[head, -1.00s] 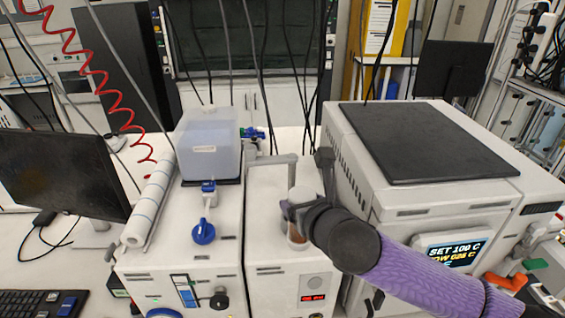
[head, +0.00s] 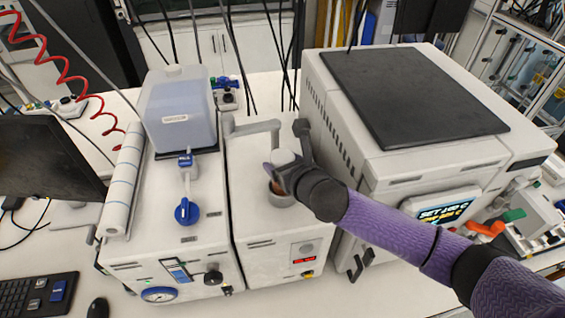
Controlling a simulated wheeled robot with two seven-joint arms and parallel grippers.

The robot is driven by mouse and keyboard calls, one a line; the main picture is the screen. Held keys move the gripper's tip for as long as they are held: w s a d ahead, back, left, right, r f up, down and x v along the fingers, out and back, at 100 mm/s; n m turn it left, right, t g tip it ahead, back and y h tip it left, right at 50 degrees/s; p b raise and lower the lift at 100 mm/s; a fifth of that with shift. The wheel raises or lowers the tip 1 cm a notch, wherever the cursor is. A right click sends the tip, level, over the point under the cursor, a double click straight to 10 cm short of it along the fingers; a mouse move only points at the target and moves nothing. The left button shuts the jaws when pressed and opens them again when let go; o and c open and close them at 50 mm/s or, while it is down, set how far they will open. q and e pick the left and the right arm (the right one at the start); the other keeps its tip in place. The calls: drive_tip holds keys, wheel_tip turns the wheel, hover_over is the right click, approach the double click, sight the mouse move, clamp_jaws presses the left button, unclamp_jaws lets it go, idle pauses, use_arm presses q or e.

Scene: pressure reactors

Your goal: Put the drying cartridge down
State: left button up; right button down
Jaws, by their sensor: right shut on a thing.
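The drying cartridge (head: 283,156) shows as a white cap above my right gripper (head: 279,171), with a bit of orange-brown below the fingers. My right gripper is shut on the cartridge and holds it about upright over the narrow white middle unit. Just beneath it is a grey round ring (head: 281,199) on top of that unit. The cartridge's lower end is at the ring, but the gripper hides much of it, so I cannot tell whether it is seated. My left gripper is not in view.
A grey bracket arm (head: 252,128) and a dark upright post (head: 303,135) stand close behind the cartridge. Left is a unit with a translucent tank (head: 180,110) and blue tap (head: 187,211). Right is a large white oven-like box with a black top (head: 412,95).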

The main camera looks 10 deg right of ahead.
drive_tip(key=shift+f, duration=0.15)
unclamp_jaws()
drive_tip(key=shift+r, duration=0.35)
drive_tip(key=v, duration=1.2)
drive_tip(key=shift+f, duration=0.2)
